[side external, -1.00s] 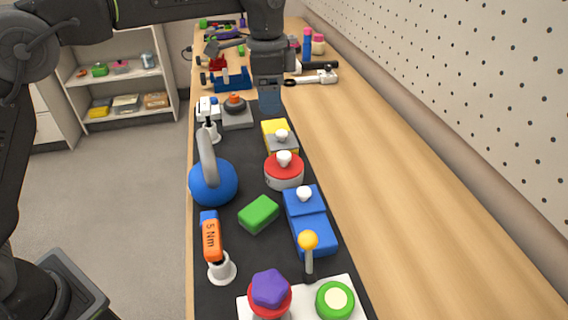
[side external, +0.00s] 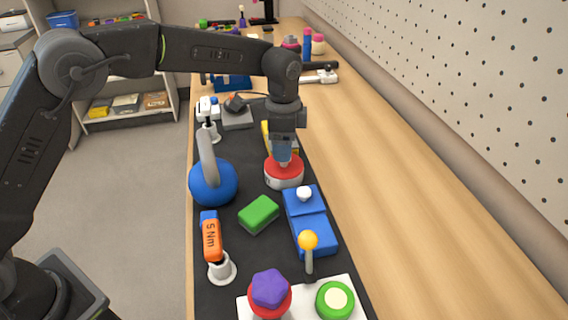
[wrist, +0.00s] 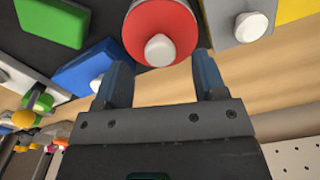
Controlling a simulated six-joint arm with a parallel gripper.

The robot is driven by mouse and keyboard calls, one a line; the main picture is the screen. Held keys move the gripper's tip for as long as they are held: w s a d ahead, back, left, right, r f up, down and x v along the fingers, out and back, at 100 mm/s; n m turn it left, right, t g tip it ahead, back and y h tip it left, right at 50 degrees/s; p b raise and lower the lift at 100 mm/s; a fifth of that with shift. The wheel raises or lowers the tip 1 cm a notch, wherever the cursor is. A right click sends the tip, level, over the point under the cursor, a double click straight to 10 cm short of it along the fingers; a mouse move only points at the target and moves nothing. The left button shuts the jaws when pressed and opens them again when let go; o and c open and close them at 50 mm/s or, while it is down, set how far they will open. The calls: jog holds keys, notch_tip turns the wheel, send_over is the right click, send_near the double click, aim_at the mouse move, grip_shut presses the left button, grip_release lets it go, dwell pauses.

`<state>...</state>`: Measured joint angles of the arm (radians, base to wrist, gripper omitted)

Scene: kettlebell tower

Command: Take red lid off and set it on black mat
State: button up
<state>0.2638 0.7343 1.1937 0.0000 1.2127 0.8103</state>
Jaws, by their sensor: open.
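The red lid (side external: 272,168) sits on a round white-grey container (side external: 284,184) on the black mat (side external: 240,248). In the wrist view the red lid (wrist: 176,22) shows its white knob (wrist: 160,50) between and just beyond my fingertips. My gripper (side external: 283,160) is above the lid, pointing down, and hides most of the knob in the side view. In the wrist view my gripper (wrist: 160,70) is open, with one blue finger on each side of the knob. I cannot tell whether the fingers touch the lid.
A blue box with a white knob (side external: 304,194) stands in front of the lid. A yellow and grey box (wrist: 244,30) is close behind it. A green block (side external: 259,214) and a blue kettlebell (side external: 214,186) are to the left. Bare wood (side external: 400,200) lies to the right.

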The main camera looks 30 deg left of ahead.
jog(key=shift+f, duration=1.95)
jog(key=shift+c, duration=0.5)
jog(key=c, duration=1.1)
jog(key=shift+r, duration=0.2)
jog(key=shift+r, duration=0.6)
notch_tip(320, 180, up, 3)
jog(key=shift+f, duration=0.1)
jog(key=s+a+r, duration=0.2)
jog(key=a+r, duration=0.7)
jog(key=a, duration=0.2)
jog(key=shift+a+r, duration=0.2)
jog(key=shift+r, duration=0.15)
